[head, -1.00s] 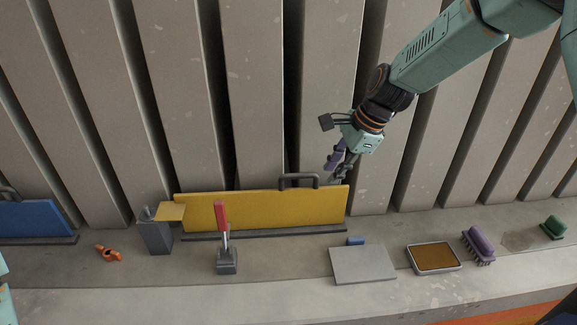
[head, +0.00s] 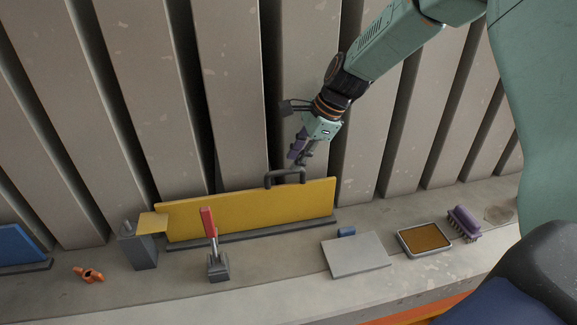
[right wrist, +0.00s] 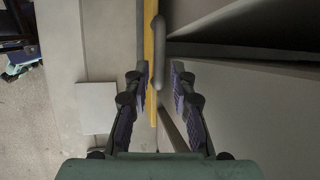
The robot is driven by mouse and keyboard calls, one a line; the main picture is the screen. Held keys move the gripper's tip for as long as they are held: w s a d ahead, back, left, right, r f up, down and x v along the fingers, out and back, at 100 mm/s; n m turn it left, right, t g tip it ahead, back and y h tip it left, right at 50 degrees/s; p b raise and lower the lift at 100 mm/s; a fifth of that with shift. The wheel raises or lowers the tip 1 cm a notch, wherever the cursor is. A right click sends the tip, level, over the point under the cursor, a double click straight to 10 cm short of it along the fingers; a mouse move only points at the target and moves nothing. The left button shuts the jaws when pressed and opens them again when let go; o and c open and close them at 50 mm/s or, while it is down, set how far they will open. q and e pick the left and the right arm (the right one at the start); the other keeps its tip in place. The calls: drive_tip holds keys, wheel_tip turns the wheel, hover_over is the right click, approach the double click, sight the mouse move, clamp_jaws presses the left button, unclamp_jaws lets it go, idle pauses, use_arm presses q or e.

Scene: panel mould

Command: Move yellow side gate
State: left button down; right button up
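The yellow side gate (head: 250,212) stands upright on the ledge, with a dark grey handle (head: 285,178) on its top edge. My right gripper (head: 300,160) is just above and behind the handle in the head view. In the right wrist view, its open fingers (right wrist: 157,75) are on either side of the gate's top edge (right wrist: 153,60) and the handle (right wrist: 160,50); whether they touch is not clear. A red-handled clamp (head: 217,250) stands in front of the gate. A grey post (head: 138,250) with a yellow tab is at its left end. My left gripper is not in view.
A grey plate (head: 355,255), a small blue block (head: 346,232), a brown-filled tray (head: 425,238) and a purple brush (head: 464,222) lie to the right. An orange piece (head: 88,273) and a blue gate (head: 18,247) are at the left. Grey ribs rise behind.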

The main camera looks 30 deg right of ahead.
sight(288, 171)
drive_tip(key=shift+w+a+f, duration=0.15)
drive_tip(key=shift+a+f, duration=0.4)
drive_tip(key=shift+f, duration=0.05)
drive_tip(key=shift+w+a+f, duration=0.15)
drive_tip(key=shift+a+f, duration=0.35)
drive_tip(key=shift+f, duration=0.1)
drive_tip(key=shift+w+a+f, duration=0.25)
drive_tip(key=shift+w+a, duration=0.05)
drive_tip(key=shift+w, duration=0.05)
drive_tip(key=shift+d+f, duration=0.1)
drive_tip(key=shift+d, duration=0.4)
drive_tip(key=shift+s+d, duration=0.15)
drive_tip(key=shift+s, duration=0.05)
drive_tip(key=shift+c, duration=0.6)
drive_tip(key=shift+s+a+r, duration=0.1)
drive_tip(key=shift+a+r, duration=0.1)
drive_tip(key=shift+a, duration=0.05)
drive_tip(key=c, duration=0.3)
drive_tip(key=shift+a+f, duration=0.1)
clamp_jaws()
